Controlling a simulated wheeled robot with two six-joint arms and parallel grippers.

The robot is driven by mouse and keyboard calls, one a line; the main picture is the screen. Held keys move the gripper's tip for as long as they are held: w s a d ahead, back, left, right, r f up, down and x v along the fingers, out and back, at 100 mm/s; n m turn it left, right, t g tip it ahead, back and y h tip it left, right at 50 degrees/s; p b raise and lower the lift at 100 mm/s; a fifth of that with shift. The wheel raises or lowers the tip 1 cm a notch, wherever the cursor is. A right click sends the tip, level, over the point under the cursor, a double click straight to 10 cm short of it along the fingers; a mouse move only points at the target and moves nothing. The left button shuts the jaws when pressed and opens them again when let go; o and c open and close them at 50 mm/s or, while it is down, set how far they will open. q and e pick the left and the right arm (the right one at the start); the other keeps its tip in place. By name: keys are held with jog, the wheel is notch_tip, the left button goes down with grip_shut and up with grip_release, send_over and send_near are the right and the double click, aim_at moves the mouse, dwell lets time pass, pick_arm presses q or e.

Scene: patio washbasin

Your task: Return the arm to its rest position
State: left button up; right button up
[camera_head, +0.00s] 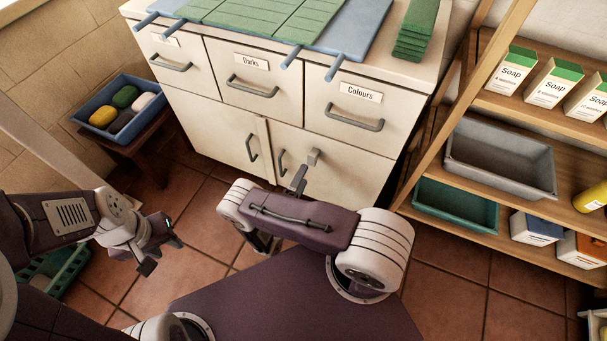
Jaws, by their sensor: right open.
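My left gripper (160,254) hangs at the left over the tiled floor, in front of the cabinet. Its fingers look apart, with nothing seen between them. My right arm is folded in the middle of the view, in front of the cabinet (230,132). My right gripper (305,170) shows only in part past the arm link, before the lower cabinet doors. It is open, and I see nothing held in it. The rest of it is hidden behind the arm.
A drawer labelled Darks (250,85) and one labelled Colours (352,116) look shut. A wooden shelf (530,115) with soap boxes (507,72) and a grey tub (497,185) stands right. A blue tray (84,113) sits on a stool at left.

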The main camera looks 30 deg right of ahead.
dwell(0.3)
jog(key=s+d+r+m+g+y, duration=0.2)
jog(key=s+r+m+g+y, duration=0.5)
jog(key=s+r+g, duration=0.65)
jog(key=a+r+m+t+y, duration=0.1)
jog(key=a+r+t+y, duration=0.2)
jog(key=a+r+y, duration=0.3)
notch_tip(320, 180, up, 27)
jog(key=y+p, duration=0.1)
jog(key=p, duration=2.6)
jog(key=shift+w+a+f, duration=0.15)
jog(key=shift+w, duration=0.25)
